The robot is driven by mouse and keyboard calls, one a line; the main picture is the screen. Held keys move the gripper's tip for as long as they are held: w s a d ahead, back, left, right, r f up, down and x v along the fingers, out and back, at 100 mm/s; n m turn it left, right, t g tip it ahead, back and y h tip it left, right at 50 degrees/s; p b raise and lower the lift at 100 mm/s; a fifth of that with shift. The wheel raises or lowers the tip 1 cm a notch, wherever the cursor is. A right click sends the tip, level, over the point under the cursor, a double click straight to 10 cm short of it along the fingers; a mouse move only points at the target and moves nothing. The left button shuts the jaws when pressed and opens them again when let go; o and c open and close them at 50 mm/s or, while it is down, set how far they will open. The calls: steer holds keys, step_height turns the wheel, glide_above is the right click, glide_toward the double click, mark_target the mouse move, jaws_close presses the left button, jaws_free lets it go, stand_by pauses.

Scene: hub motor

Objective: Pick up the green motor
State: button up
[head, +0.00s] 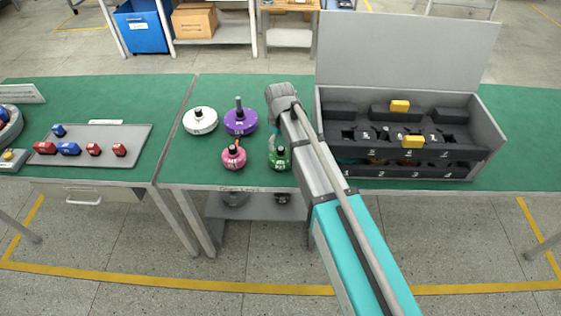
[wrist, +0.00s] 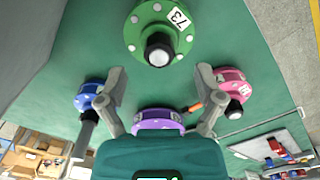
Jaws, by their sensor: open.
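The green motor (head: 279,158) stands upright near the front edge of the green table. It has a black hub on top. In the wrist view the green motor (wrist: 160,30) is at the top centre, with a white label reading 73. My gripper (wrist: 160,80) is open and empty, its two fingers spread. The green motor lies beyond the fingertips and not between them. In the head view my arm hides most of the gripper, which is just behind the green motor.
A pink motor (head: 234,158), a purple motor (head: 240,120) and a white motor (head: 200,120) stand nearby. A blue motor (wrist: 90,95) shows only in the wrist view. A dark grey open case (head: 470,172) is on the right. A grey tray (head: 135,140) holds red and blue parts on the left.

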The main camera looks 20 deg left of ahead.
mark_target(280, 147)
steer(key=shift+f+b, duration=1.3)
steer(key=shift+f, duration=0.3)
jaws_close()
